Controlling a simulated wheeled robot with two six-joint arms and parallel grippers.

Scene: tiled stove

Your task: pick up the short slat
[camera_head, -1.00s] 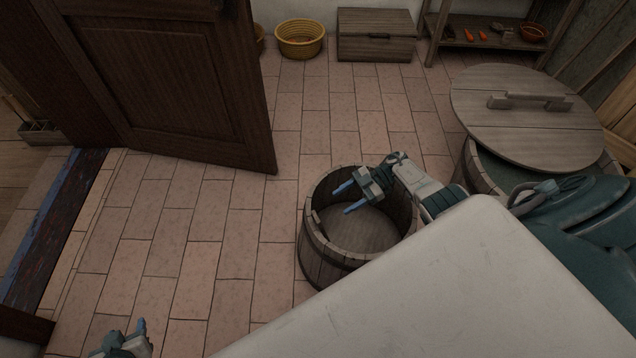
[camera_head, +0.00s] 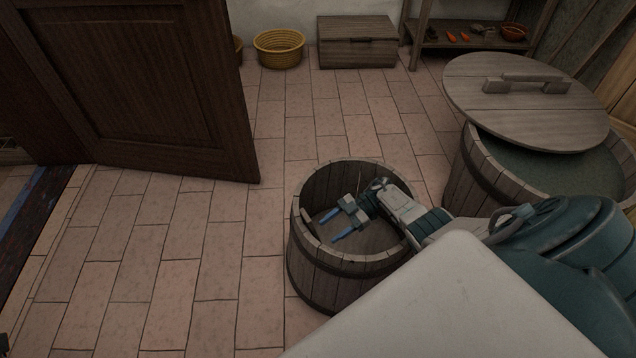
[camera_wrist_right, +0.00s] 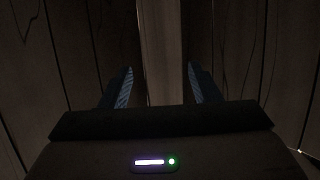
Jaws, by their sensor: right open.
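A short wooden slat (camera_head: 309,222) stands against the inner left wall of an open wooden tub (camera_head: 335,278), its top near the rim. My right gripper (camera_head: 334,227) is inside the tub, open and empty, with its blue fingers pointing left toward the slat, still apart from it in the head view. In the right wrist view a paler upright slat (camera_wrist_right: 160,45) shows straight ahead, between the two open fingers of the right gripper (camera_wrist_right: 160,82). Its lower part is hidden by the gripper body. My left gripper is not in view.
A larger tub (camera_head: 490,185) with a round lid (camera_head: 530,110) partly over it stands at the right. A dark door (camera_head: 135,90) stands open at the left. A yellow basket (camera_head: 279,50), a chest (camera_head: 357,45) and a shelf (camera_head: 470,43) are at the back. The tiled floor left of the tub is clear.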

